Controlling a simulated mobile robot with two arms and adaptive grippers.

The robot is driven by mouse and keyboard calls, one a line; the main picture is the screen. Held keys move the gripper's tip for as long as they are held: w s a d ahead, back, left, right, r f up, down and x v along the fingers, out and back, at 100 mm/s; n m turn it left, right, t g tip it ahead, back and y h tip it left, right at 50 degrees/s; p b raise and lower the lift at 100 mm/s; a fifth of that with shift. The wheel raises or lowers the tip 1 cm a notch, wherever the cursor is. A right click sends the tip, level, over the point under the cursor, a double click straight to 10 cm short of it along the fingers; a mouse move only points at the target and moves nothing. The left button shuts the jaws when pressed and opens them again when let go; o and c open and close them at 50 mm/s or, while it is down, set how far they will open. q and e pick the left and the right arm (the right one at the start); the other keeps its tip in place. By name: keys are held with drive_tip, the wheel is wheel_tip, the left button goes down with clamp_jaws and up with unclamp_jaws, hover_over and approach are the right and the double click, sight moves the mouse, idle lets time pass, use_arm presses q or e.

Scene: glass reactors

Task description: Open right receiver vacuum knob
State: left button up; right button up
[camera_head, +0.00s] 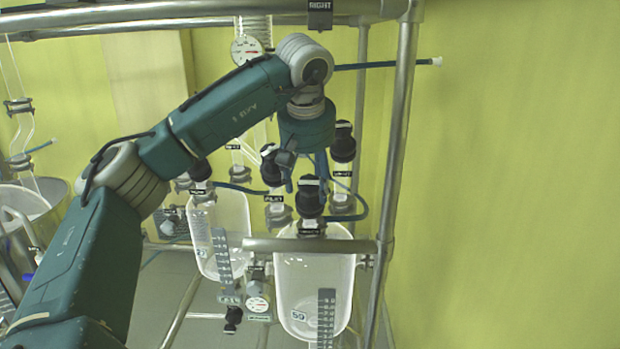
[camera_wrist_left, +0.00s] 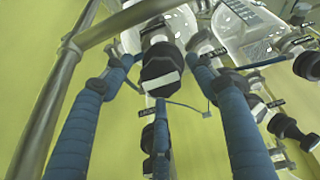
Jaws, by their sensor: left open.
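The right glass receiver (camera_head: 313,285) hangs at the front right, with a scale strip on it. A black knob (camera_head: 311,197) with a white stripe on top stands on its lid, above a small label I cannot read clearly. My left gripper (camera_head: 305,180) is open and points down just above this knob. In the left wrist view, the knob (camera_wrist_left: 160,68) sits between the spread blue fingers of my left gripper (camera_wrist_left: 158,72), with no clear contact. I cannot tell which knob is the vacuum one. My right gripper is not in view.
Other black knobs stand close by, at the right (camera_head: 343,145) and behind left (camera_head: 271,165). The left receiver (camera_head: 220,235) hangs beside. A blue hose runs among the knobs.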

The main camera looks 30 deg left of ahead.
use_arm(q)
drive_tip(key=shift+s+r, duration=0.1)
drive_tip(key=shift+s, duration=0.05)
drive_tip(key=shift+s+d, duration=0.1)
drive_tip(key=shift+c, duration=1.3)
drive_tip(key=c, duration=0.9)
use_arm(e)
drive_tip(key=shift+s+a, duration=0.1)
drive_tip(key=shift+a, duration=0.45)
use_arm(q)
drive_tip(key=shift+o, duration=0.2)
drive_tip(key=shift+f+n, duration=0.25)
drive_tip(key=shift+n, duration=0.15)
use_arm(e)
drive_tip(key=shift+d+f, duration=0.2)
